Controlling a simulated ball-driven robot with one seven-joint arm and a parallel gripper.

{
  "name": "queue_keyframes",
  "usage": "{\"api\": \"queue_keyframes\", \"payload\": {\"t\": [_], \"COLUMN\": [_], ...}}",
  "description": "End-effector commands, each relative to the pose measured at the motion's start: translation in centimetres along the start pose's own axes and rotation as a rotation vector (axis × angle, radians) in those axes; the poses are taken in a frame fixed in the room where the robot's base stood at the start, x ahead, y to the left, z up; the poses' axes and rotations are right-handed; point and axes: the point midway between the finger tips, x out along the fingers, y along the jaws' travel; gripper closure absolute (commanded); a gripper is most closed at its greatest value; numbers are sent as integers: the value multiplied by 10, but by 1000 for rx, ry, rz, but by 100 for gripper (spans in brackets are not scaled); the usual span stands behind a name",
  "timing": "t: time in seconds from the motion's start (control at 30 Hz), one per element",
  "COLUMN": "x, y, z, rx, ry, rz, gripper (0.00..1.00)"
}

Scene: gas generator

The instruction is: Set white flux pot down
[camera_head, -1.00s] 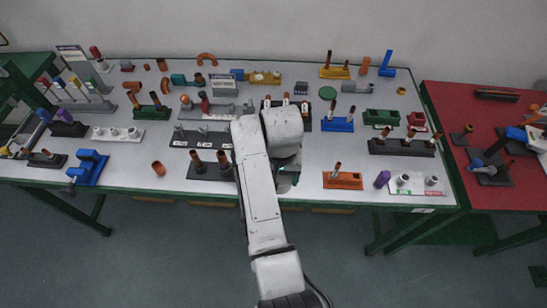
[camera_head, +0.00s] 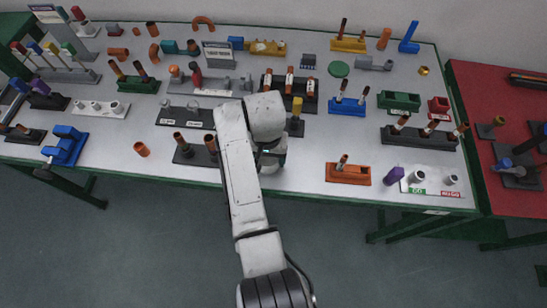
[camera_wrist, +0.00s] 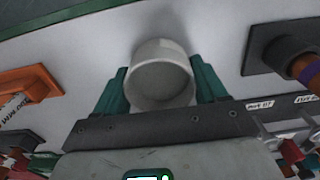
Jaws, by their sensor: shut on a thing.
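The white flux pot (camera_wrist: 160,82) is a round, open cup in the wrist view, seen from above between the two green fingers of my gripper (camera_wrist: 159,72). The fingers are shut on its sides. It is over the pale tabletop, close to the table's green edge; I cannot tell if its base touches. In the head view my arm's white wrist covers the pot, and only a little of my gripper (camera_head: 270,160) shows below it.
An orange holder (camera_head: 348,173) stands to the right, and a dark stand with brown rods (camera_head: 196,153) stands to the left. A purple piece (camera_head: 393,174) and a white GO/NO-GO board (camera_head: 433,190) are further right. Bare tabletop lies between my gripper and the orange holder.

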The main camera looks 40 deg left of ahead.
Motion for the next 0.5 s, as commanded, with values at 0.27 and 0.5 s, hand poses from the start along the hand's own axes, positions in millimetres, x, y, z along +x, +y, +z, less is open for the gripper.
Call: {"api": "queue_keyframes", "payload": {"t": [0.27,0.5], "x": [12,15], "y": [-10,-10], "z": [3,3], "rx": [-3,-3], "ry": [2,2], "rz": [-1,0], "gripper": [64,64]}}
